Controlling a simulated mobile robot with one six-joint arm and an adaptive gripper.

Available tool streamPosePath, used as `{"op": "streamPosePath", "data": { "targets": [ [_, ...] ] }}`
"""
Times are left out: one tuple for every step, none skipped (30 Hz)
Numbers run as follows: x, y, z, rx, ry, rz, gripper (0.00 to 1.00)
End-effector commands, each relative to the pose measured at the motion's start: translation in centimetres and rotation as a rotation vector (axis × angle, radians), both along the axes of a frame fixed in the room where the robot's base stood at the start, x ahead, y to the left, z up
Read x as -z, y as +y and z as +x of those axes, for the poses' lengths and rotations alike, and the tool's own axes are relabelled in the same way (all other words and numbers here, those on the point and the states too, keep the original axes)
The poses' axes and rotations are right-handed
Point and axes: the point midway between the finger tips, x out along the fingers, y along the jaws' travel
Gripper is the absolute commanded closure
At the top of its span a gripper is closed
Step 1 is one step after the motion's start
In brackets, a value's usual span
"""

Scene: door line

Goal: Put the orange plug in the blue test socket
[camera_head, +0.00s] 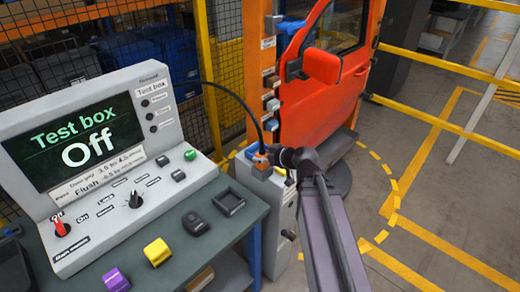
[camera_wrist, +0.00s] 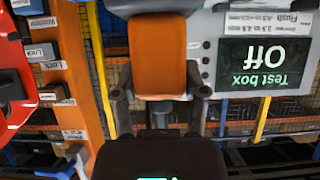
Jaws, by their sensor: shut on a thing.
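The orange plug (camera_head: 261,160) is held in my gripper (camera_head: 266,158), with a black cable arching up from it. In the wrist view the plug (camera_wrist: 158,50) is large, between the two fingers (camera_wrist: 160,105), which are shut on it. A blue block (camera_head: 252,151) shows low at the foot of the orange post, just behind my gripper. A blue block also shows at the top left of the wrist view (camera_wrist: 28,6), apart from the plug. I cannot tell for certain that it is the blue test socket; its opening is not visible.
The test box screen (camera_head: 75,130) reads "Off". Yellow (camera_head: 157,252) and purple (camera_head: 116,280) blocks sit on the bench (camera_head: 205,245). The orange post (camera_head: 262,65) carries several labelled blocks. A red door (camera_head: 325,100) stands behind my arm. Open floor lies at right.

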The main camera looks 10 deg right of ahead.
Motion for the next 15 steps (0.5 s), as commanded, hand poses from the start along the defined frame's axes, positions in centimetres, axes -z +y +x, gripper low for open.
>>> {"op": "streamPosePath", "data": {
  "targets": [
    [-0.1, -0.07, -0.22, 0.002, -0.001, 0.001, 1.0],
    [-0.11, -0.11, -0.24, 0.004, -0.001, 0.001, 1.0],
    [-0.11, -0.17, -0.27, 0.005, 0.0, 0.001, 1.0],
    [-0.11, -0.2, -0.28, 0.006, -0.001, 0.001, 1.0],
    [-0.1, -0.23, -0.27, 0.006, -0.001, 0.001, 1.0],
    [-0.1, -0.27, -0.26, 0.007, 0.0, 0.001, 1.0],
    [-0.09, -0.29, -0.25, 0.007, 0.0, 0.001, 1.0],
    [-0.09, -0.3, -0.24, 0.007, 0.0, 0.001, 1.0],
    [-0.09, -0.32, -0.23, 0.008, -0.001, 0.001, 1.0],
    [-0.09, -0.33, -0.23, 0.008, -0.001, 0.001, 1.0],
    [-0.09, -0.34, -0.22, 0.008, -0.001, 0.001, 1.0],
    [-0.09, -0.35, -0.22, 0.008, -0.001, 0.001, 1.0],
    [-0.09, -0.36, -0.2, 0.008, -0.001, 0.001, 1.0],
    [-0.08, -0.36, -0.15, 0.008, -0.001, 0.001, 1.0],
    [-0.08, -0.38, -0.08, 0.008, -0.001, 0.001, 1.0]
  ]
}}
